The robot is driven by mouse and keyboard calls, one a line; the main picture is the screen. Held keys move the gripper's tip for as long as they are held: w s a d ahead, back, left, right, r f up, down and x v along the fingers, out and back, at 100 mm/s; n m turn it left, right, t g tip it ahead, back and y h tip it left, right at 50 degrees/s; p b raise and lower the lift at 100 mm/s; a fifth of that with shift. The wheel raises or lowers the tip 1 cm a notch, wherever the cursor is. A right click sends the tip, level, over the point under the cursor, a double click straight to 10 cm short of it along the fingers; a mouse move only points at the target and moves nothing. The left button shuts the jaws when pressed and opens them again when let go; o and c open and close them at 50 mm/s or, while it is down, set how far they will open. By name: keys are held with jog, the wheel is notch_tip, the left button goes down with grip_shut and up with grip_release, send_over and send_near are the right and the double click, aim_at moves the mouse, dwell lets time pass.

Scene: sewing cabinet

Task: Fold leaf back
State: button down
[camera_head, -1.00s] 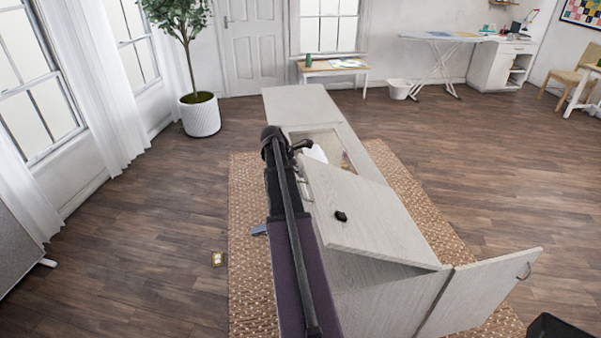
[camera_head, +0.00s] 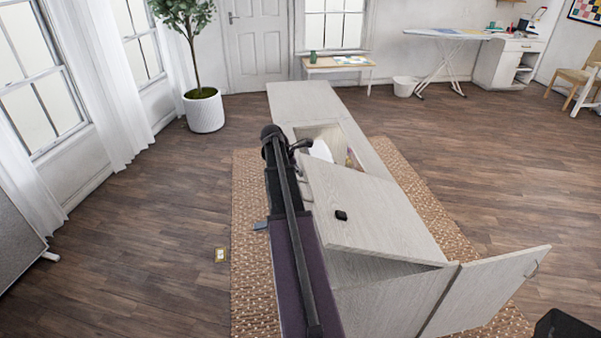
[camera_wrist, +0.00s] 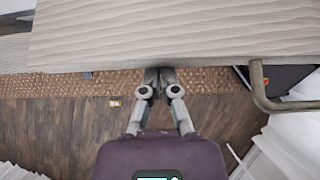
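The leaf (camera_head: 375,216) is a pale grey wood panel with a small black piece on its face. It lies tilted over the near part of the sewing cabinet (camera_head: 302,103), with a gap under its near edge. Its pale underside or face fills the top of the wrist view (camera_wrist: 190,35). My gripper (camera_wrist: 160,74) has its fingers together at the panel's long edge, with no panel visible between them. Whether the tips touch the edge is unclear.
An open cabinet door (camera_head: 487,290) sticks out at the near right. A metal handle (camera_wrist: 262,92) juts out at the right of the wrist view. The cabinet stands on a woven rug (camera_head: 250,200). A small box (camera_head: 220,255) lies on the open floor left of it.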

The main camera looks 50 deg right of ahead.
jog(key=p+v, duration=0.8)
jog(key=v, duration=0.1)
jog(key=shift+r+p, duration=0.3)
jog(key=shift+p, duration=0.1)
dwell(0.4)
jog(key=shift+s, duration=0.15)
dwell(0.5)
jog(key=w+a+f+m+t+y+b, duration=0.1)
jog(key=a+m, duration=0.1)
jog(key=a, duration=1.1)
jog(key=w+a+f+m+t+y, duration=0.1)
jog(key=w+a+f+m+t, duration=0.1)
jog(key=a, duration=1.1)
jog(key=s+a+m+y, duration=0.1)
jog(key=s+a+m, duration=0.2)
jog(key=a, duration=0.9)
jog(key=s+a+f+m+y+b, duration=0.1)
jog(key=s+a, duration=0.3)
jog(key=a, duration=0.9)
jog(key=shift+s+a+m+t, duration=0.2)
jog(key=shift+m+t, duration=0.2)
jog(key=shift+m, duration=0.5)
jog(key=shift+f, duration=0.15)
